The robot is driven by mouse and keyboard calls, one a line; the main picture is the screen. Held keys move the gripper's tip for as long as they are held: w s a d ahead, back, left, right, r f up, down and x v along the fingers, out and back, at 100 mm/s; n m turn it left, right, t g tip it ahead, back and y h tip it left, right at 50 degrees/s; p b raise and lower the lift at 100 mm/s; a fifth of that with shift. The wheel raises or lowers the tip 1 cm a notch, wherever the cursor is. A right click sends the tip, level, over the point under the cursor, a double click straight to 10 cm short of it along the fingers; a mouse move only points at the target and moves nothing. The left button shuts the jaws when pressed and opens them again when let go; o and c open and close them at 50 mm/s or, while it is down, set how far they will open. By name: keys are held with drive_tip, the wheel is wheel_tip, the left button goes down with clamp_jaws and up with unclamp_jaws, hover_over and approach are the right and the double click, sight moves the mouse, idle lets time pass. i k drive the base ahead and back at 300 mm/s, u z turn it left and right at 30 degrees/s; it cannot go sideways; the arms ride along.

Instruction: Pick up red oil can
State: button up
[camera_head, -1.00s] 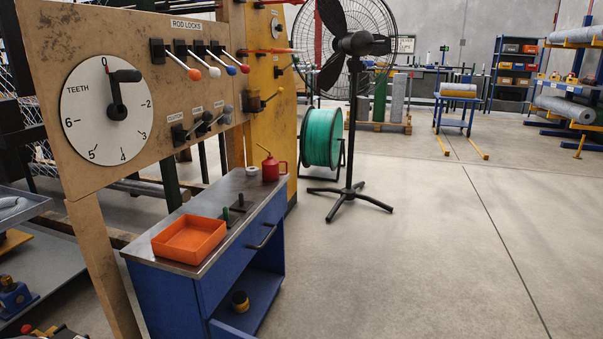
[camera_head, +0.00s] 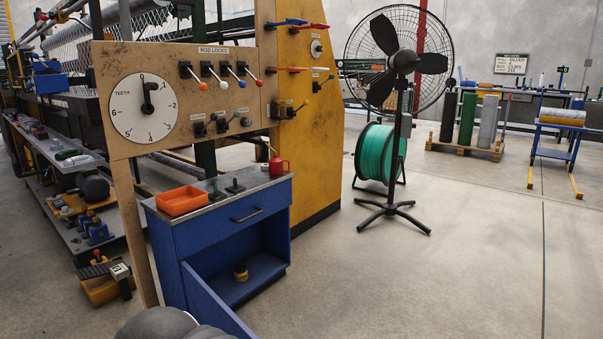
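The red oil can (camera_head: 278,164) stands upright on the far right end of the metal top of the blue cabinet (camera_head: 232,244). It has a thin yellowish spout pointing up to the left and a handle on its right side. Nothing is in front of it. A dark rounded part of my own arm shows at the bottom edge of the view. My gripper itself is not in view.
An orange tray (camera_head: 181,201) and small dark tools (camera_head: 234,187) share the cabinet top. The cabinet's lower door stands open toward me. A black fan (camera_head: 404,62) and green hose reel (camera_head: 376,156) stand behind right. Floor to the right is clear.

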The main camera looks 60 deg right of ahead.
sight(276, 166)
drive_tip(key=u, duration=0.1)
drive_tip(key=k, duration=0.2)
drive_tip(key=z, duration=2.8)
drive_tip(key=i, duration=2.45)
drive_tip(key=u, duration=1.9)
